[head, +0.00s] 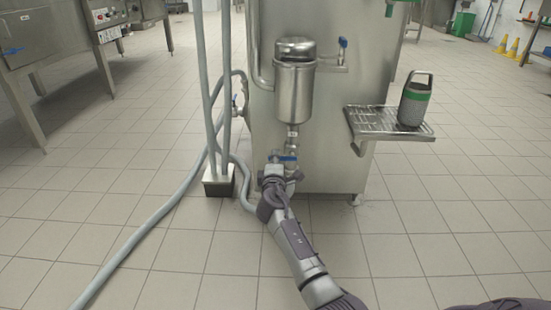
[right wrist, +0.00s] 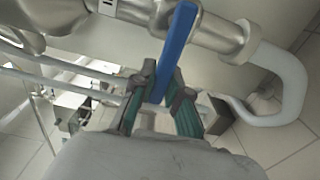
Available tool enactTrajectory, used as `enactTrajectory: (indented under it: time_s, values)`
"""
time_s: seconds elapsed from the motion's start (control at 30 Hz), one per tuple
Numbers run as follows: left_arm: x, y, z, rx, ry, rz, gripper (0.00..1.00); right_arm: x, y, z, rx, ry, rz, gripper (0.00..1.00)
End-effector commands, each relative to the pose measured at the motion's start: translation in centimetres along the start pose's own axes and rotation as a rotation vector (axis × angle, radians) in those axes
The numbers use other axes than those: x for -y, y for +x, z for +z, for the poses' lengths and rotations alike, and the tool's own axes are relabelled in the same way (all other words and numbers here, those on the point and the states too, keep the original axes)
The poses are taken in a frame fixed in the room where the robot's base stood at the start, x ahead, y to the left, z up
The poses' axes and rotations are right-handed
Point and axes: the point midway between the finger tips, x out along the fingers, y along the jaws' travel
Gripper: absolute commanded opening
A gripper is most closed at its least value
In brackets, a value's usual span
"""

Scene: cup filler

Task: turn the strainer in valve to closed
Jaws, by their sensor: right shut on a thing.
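The steel strainer canister (head: 294,92) hangs on the front of the steel machine. On the pipe below it is a valve with a blue lever handle (head: 287,158), which lies roughly level in the head view. My right gripper (head: 274,172) reaches this valve from below. In the right wrist view, my right gripper's green-sided fingers (right wrist: 162,84) are shut on the blue lever (right wrist: 176,46), one on each side near its end. The steel valve body and pipe (right wrist: 215,33) lie behind the lever. My left gripper is not in view.
Another blue-handled valve (head: 342,43) is right of the canister. Grey hoses (head: 150,235) run down the left side to the floor, near a small metal box (head: 218,183). A wire shelf (head: 372,124) holds a green-and-grey container (head: 414,100).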

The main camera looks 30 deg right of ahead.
Motion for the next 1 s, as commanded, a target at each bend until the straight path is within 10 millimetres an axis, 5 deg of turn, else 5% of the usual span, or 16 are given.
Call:
enactTrajectory:
  time_s: [0.23,0.27,0.43,0.77,1.0]
  values:
    - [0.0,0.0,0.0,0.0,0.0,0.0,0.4,0.0,0.0,-0.1,-0.003,-0.009,0.001,0.0]
    - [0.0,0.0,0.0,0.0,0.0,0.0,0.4,0.0,0.0,-0.1,-0.003,-0.009,0.001,0.15]
    - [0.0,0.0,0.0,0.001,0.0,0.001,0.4,0.0,0.0,-0.1,-0.002,-0.006,0.0,0.41]
    - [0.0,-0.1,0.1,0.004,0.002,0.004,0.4,0.0,-0.3,0.0,-0.001,-0.003,0.001,0.41]
    - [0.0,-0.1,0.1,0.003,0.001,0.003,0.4,0.1,-3.5,-0.1,-0.002,-0.001,-0.001,0.41]
